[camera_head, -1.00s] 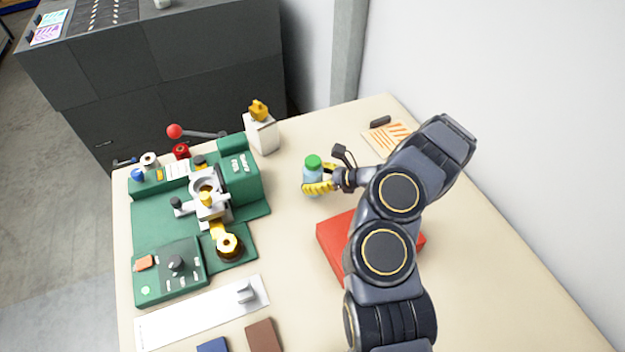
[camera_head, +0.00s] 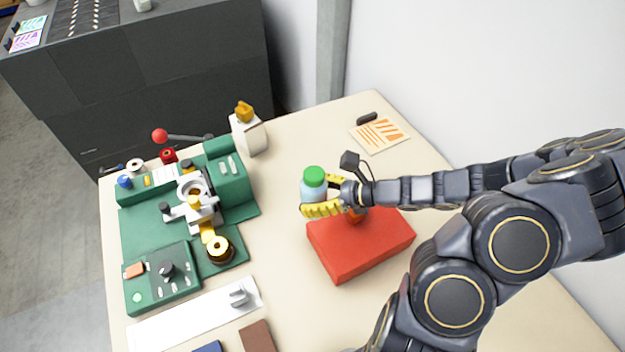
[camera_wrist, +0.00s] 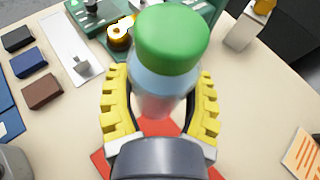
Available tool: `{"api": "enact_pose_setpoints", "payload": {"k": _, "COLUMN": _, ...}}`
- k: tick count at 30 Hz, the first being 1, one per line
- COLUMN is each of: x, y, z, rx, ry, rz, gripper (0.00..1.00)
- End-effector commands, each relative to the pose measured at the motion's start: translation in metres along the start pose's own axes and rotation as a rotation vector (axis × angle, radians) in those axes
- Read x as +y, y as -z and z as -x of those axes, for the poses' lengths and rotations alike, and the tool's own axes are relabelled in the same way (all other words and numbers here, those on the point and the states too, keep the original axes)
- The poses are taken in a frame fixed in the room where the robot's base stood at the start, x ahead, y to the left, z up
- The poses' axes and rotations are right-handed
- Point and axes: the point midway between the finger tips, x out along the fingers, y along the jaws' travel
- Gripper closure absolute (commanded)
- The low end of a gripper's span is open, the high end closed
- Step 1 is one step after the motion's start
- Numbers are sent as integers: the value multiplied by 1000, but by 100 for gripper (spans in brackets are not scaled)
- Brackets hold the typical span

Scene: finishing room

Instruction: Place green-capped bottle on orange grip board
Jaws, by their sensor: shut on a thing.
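The green-capped bottle (camera_head: 314,186), light blue and clear below its cap, is upright between the yellow fingers of my gripper (camera_head: 322,200). My gripper is shut around its body. In the wrist view the bottle (camera_wrist: 165,75) fills the middle between both fingers, and its base is mostly hidden. It appears held above the table near the red block's back left corner. A pale board with orange stripes (camera_head: 379,134) lies flat at the back right, apart from the bottle. It also shows at the right edge of the wrist view (camera_wrist: 305,155).
A thick red block (camera_head: 350,255) lies under and in front of my gripper, with a small orange thing on it. A green machine (camera_head: 230,175) stands left. A white dispenser (camera_head: 250,135) is behind, and a dark small object (camera_head: 367,118) lies beside the striped board.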

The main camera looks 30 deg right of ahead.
Motion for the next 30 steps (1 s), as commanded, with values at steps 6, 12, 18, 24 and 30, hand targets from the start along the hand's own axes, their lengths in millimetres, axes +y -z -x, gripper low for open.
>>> {"api": "enact_pose_setpoints", "payload": {"k": 6, "x": -34, "y": 9, "z": 10, "rx": 3, "ry": 112, "rz": -45, "gripper": 79}}
{"api": "enact_pose_setpoints", "payload": {"k": 12, "x": -124, "y": 26, "z": 34, "rx": 3, "ry": 376, "rz": -152, "gripper": 79}}
{"api": "enact_pose_setpoints", "payload": {"k": 18, "x": -205, "y": 32, "z": 72, "rx": 2, "ry": 622, "rz": -248, "gripper": 79}}
{"api": "enact_pose_setpoints", "payload": {"k": 24, "x": -247, "y": 31, "z": 98, "rx": 2, "ry": 755, "rz": -306, "gripper": 79}}
{"api": "enact_pose_setpoints", "payload": {"k": 30, "x": -273, "y": 39, "z": 98, "rx": 5, "ry": 780, "rz": -317, "gripper": 79}}
